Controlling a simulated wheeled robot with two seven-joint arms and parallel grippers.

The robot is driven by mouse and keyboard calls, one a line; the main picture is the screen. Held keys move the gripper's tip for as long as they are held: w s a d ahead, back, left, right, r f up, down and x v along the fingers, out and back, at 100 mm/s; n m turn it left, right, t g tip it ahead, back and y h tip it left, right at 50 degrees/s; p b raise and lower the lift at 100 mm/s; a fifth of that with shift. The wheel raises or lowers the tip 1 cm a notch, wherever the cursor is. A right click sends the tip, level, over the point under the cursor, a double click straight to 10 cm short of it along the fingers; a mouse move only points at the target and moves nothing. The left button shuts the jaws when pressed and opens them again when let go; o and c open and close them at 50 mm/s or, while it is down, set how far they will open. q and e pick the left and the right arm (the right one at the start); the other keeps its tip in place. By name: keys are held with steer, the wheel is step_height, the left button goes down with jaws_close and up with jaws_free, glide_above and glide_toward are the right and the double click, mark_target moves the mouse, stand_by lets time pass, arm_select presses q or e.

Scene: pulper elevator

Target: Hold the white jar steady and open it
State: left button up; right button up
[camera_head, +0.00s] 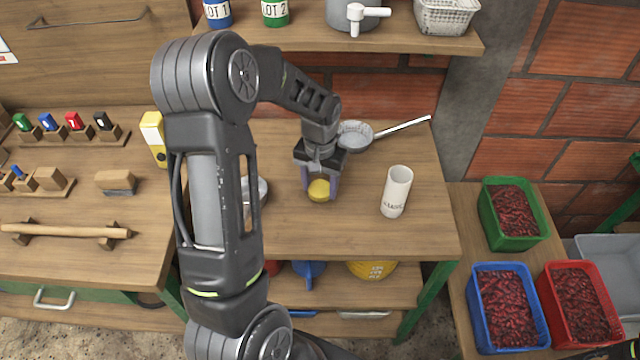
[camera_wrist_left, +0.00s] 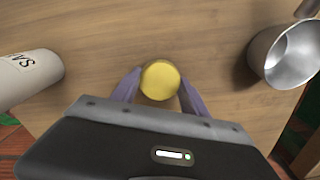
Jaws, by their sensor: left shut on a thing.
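My left gripper (camera_head: 319,193) points down over the middle of the wooden table and is shut on a small round thing with a yellow top, the yellow lid (camera_head: 319,190). In the left wrist view the yellow lid (camera_wrist_left: 160,80) sits between the two purple fingers of my left gripper (camera_wrist_left: 159,88). The body under the lid is mostly hidden, so I cannot tell its colour. A white cylinder (camera_head: 397,191) with dark lettering stands upright to the right, apart from the gripper; it also shows at the left of the left wrist view (camera_wrist_left: 30,78). My right gripper is not in view.
A strainer (camera_head: 355,135) with a long handle lies behind the gripper. A metal cup (camera_wrist_left: 287,52) stands at the right of the wrist view. A shelf (camera_head: 420,42) with pots hangs above the table. The table's front right is clear. Crates of red fruit (camera_head: 512,212) stand right.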

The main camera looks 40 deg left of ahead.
mark_target(320, 189)
arm_select(q)
steer(key=shift+f, duration=0.25)
steer(key=shift+f+b, duration=0.15)
steer(key=shift+b, duration=0.15)
steer(key=o, duration=1.5)
steer(key=shift+o, duration=0.2)
steer(key=shift+r, duration=0.3)
step_height(320, 189, up, 12)
